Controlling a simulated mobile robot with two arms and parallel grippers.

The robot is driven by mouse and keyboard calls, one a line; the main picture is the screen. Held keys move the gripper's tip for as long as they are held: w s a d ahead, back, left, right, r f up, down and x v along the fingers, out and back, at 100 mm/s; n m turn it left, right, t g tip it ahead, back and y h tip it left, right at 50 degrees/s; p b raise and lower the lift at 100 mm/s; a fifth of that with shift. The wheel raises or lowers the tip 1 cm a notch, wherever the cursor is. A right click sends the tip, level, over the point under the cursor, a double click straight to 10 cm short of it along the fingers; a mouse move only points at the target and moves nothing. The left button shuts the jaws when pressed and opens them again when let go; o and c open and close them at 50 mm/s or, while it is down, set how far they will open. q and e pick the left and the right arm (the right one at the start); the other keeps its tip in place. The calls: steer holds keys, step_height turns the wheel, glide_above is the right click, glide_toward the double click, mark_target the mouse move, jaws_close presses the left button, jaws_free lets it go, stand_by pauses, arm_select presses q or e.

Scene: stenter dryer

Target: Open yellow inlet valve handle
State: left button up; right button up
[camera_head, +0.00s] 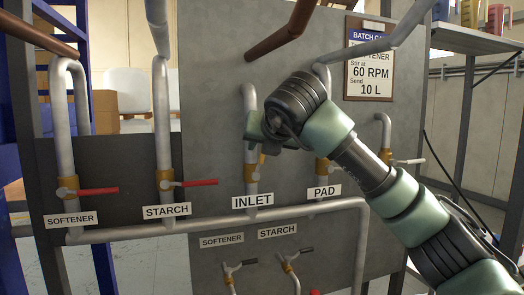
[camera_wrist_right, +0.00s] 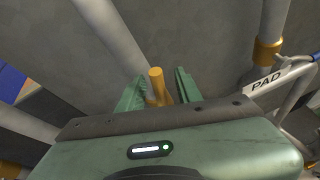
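The yellow inlet valve handle (camera_wrist_right: 157,86) is a short rod that stands between my right gripper's two green fingers in the right wrist view. My right gripper (camera_wrist_right: 160,92) is open around it, with a visible gap on the right finger's side. In the head view my right gripper (camera_head: 264,140) is at the inlet pipe (camera_head: 250,180), above the INLET label (camera_head: 252,202). There the gripper hides most of the valve, and only a sliver of the yellow handle (camera_head: 262,158) shows. My left gripper is not in view.
Red-handled valves stand at left on the SOFTENER (camera_head: 98,191) and STARCH (camera_head: 198,183) pipes. The PAD pipe (camera_head: 322,168) is close on the right, partly behind my arm. A horizontal pipe (camera_head: 180,225) runs below. An instruction board (camera_head: 369,75) hangs at upper right.

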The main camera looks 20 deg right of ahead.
steer(key=b+v, duration=0.2)
steer(key=v, duration=0.4)
steer(key=shift+s, duration=0.2)
steer(key=shift+f, duration=0.1)
